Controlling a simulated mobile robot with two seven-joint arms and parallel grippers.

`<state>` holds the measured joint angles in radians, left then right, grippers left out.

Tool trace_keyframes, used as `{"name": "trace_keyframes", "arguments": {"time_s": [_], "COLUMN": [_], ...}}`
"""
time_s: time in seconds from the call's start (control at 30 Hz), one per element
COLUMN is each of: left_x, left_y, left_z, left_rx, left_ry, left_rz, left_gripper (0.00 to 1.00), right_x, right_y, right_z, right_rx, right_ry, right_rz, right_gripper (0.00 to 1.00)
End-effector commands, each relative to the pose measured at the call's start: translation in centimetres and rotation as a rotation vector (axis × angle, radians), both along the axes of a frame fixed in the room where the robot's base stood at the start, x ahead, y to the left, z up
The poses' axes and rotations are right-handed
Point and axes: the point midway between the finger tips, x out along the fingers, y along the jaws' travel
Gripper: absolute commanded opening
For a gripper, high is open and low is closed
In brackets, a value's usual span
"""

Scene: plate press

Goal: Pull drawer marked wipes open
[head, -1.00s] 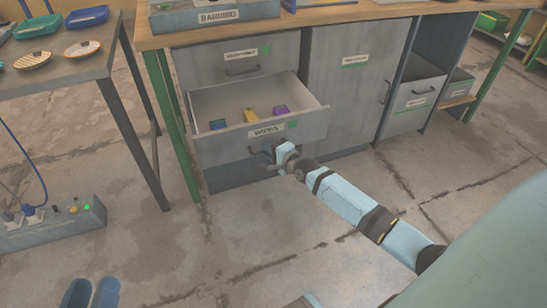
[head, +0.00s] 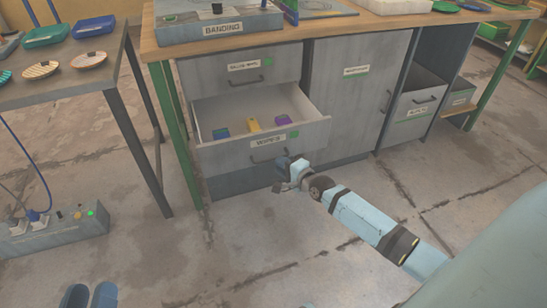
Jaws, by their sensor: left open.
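The drawer marked wipes (head: 225,158) stands pulled out from the grey cabinet, its inside showing. Its front carries a white label, a green mark and a dark bar handle (head: 262,156). Inside lie a blue item (head: 221,133), a yellow item (head: 254,125) and a purple item (head: 281,120). My left gripper (head: 283,177) is open and empty, just in front of the drawer, below and right of the handle. It looks apart from the handle and hides a little of the drawer's lower edge. My right gripper is not in view.
A closed drawer (head: 225,70) sits above, a cabinet door (head: 355,100) to the right. The worktop (head: 350,29) holds a tray marked banding (head: 190,30). A side table (head: 55,80) with dishes stands left, a control box (head: 60,238) on the floor. Floor in front is mostly clear.

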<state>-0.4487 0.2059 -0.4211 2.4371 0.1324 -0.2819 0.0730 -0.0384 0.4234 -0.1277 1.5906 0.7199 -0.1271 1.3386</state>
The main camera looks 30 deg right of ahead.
Motion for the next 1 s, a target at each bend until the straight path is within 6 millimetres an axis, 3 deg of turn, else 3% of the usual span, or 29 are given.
{"name": "trace_keyframes", "arguments": {"time_s": [0.03, 0.2, 0.4, 1.0], "left_x": [0.0, -0.2, -0.2, -0.2], "left_y": [0.0, 0.2, 0.4, 0.5], "left_z": [1.1, 2.9, 3.1, 3.0], "left_rx": [-0.009, -0.034, -0.031, -0.027], "left_ry": [-0.017, -0.07, -0.078, -0.075], "left_rz": [0.005, 0.021, 0.033, 0.037], "left_gripper": [0.43, 0.43, 0.43, 0.43], "right_x": [-1.4, -5.0, -7.6, -8.3], "right_y": [-0.2, -0.8, -1.3, -1.4], "right_z": [0.6, 1.3, 1.6, 1.7], "right_rx": [-0.001, 0.0, -0.001, 0.0], "right_ry": [0.003, 0.002, 0.001, -0.001], "right_rz": [0.0, 0.0, 0.001, 0.0], "right_gripper": [0.22, 0.22, 0.22, 0.22]}}
